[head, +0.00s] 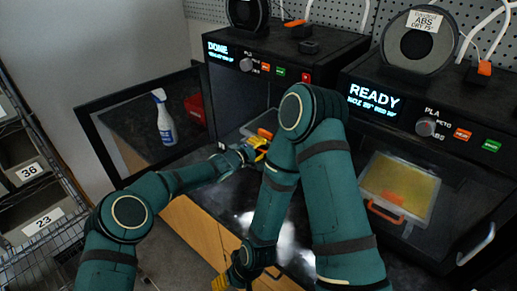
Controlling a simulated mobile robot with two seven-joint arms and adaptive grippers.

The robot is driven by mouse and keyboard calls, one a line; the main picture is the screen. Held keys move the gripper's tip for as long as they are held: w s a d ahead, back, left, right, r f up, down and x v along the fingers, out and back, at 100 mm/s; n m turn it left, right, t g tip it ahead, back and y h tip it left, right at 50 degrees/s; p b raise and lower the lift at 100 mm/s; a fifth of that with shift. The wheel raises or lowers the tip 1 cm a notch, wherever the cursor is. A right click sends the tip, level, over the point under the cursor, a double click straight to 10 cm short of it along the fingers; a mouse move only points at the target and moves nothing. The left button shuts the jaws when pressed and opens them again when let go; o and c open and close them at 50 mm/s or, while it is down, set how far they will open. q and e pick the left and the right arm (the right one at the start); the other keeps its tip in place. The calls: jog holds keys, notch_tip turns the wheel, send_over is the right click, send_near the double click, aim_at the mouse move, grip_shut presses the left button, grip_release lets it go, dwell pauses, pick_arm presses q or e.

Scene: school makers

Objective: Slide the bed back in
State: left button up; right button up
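The left printer (285,50) has a lit screen that appears to read "DONE", and its framed door (97,140) stands swung open to the left. A pale bed with an orange part (265,133) shows in its opening, mostly hidden by my arms; I cannot tell how far out it sits. My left gripper (256,148), with yellow fingers, is at the bed's front edge; whether it touches or grips is unclear. My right arm crosses in front of this printer, and its gripper (234,275) hangs low at the bottom edge, partly hidden.
The right printer (365,90) reads "READY"; its yellowish bed (400,183) has an orange handle (385,212). A spray bottle (164,118) and a red bin (194,108) stand behind the open door. Wire shelves with numbered bins (35,190) stand at left. Wooden drawers (190,228) are below the counter.

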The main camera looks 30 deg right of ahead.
pick_arm(q)
jog(key=shift+o, duration=0.4)
jog(key=shift+a, duration=0.15)
jog(key=v, duration=1.1)
jog(key=shift+s+a, duration=0.2)
jog(key=shift+a, duration=0.1)
